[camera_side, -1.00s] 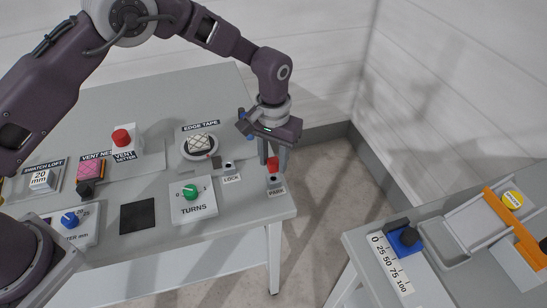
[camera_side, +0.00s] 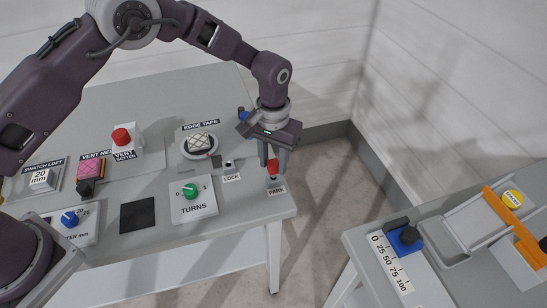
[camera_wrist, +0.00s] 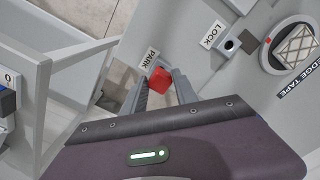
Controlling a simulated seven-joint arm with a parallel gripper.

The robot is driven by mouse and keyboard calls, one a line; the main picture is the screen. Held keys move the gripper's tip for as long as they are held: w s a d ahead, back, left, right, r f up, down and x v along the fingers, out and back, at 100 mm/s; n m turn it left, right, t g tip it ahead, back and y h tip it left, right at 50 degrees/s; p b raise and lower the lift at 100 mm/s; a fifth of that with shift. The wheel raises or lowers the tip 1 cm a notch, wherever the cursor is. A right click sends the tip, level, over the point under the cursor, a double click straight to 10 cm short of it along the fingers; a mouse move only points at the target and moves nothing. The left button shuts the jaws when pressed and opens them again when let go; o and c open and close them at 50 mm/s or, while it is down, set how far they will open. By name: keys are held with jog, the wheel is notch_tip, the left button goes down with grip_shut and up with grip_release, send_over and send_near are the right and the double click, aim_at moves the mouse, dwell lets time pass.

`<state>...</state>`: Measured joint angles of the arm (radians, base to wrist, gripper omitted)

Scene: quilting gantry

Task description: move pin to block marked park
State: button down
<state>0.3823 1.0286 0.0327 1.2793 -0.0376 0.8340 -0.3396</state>
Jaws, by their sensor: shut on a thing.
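The pin's red head (camera_side: 272,167) is between the fingers of my gripper (camera_side: 272,160), which is shut on it. The red head also shows in the wrist view (camera_wrist: 160,80), with a finger on each side. The pin is upright, right over the block marked PARK (camera_side: 275,181) at the table's front right corner. The pin's lower end is hidden, so I cannot tell how deep it sits in the block. The PARK label (camera_wrist: 148,57) shows beside the red head in the wrist view.
The block marked LOCK (camera_side: 228,164) stands to the left, with a dark hole showing in the wrist view (camera_wrist: 231,45). The edge tape disc (camera_side: 199,146) and the TURNS dial (camera_side: 192,199) are further left. The table edge (camera_side: 290,205) is close by.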

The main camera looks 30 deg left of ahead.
aim_at(274, 162)
jog(key=shift+f, duration=1.2)
jog(key=c, duration=0.9)
grip_release()
notch_tip(274, 162, up, 7)
jog(key=shift+r, duration=0.1)
